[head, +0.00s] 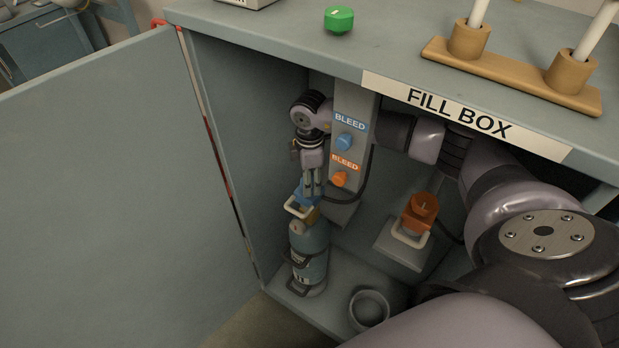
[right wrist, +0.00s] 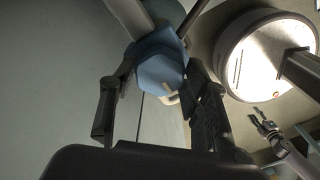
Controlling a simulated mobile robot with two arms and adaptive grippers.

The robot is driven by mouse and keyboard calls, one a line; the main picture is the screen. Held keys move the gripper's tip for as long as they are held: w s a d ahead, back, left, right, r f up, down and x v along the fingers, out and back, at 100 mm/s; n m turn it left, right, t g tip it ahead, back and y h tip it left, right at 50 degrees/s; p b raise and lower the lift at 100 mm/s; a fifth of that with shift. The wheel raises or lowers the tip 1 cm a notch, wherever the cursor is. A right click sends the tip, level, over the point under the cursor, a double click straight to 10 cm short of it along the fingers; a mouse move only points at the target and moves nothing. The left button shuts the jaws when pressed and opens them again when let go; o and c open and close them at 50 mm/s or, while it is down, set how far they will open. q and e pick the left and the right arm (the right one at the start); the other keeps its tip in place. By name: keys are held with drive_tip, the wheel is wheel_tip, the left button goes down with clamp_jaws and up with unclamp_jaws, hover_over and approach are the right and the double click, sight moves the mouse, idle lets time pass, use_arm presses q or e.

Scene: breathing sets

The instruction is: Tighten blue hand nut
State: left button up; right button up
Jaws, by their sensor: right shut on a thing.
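The blue hand nut (head: 301,195) sits at the top of a grey-blue cylinder (head: 310,243) inside the fill box, beside a white handle loop (head: 297,208). My right gripper (head: 312,188) points down at the nut, its fingers partly covering it. In the right wrist view the blue nut (right wrist: 160,70) shows as a faceted block between the two fingers (right wrist: 160,92), which are shut on it.
The blue bleed knob (head: 344,142) and orange bleed knob (head: 341,179) are close to my right wrist. An orange hand nut (head: 420,207) stands further right. An empty round holder (head: 369,308) is on the cabinet floor. The open door (head: 95,190) fills the left. A green knob (head: 339,19) sits on top.

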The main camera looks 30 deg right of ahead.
drive_tip(key=n+b, duration=0.1)
drive_tip(key=n, duration=0.4)
drive_tip(key=shift+n, duration=0.3)
drive_tip(key=n+b, duration=0.1)
drive_tip(key=n, duration=0.4)
drive_tip(key=shift+n, duration=0.3)
drive_tip(key=n+b, duration=0.2)
drive_tip(key=n, duration=0.3)
drive_tip(key=n+b, duration=0.2)
drive_tip(key=n, duration=0.3)
drive_tip(key=shift+n, duration=0.4)
drive_tip(key=shift+r, duration=0.1)
drive_tip(key=o, duration=1.2)
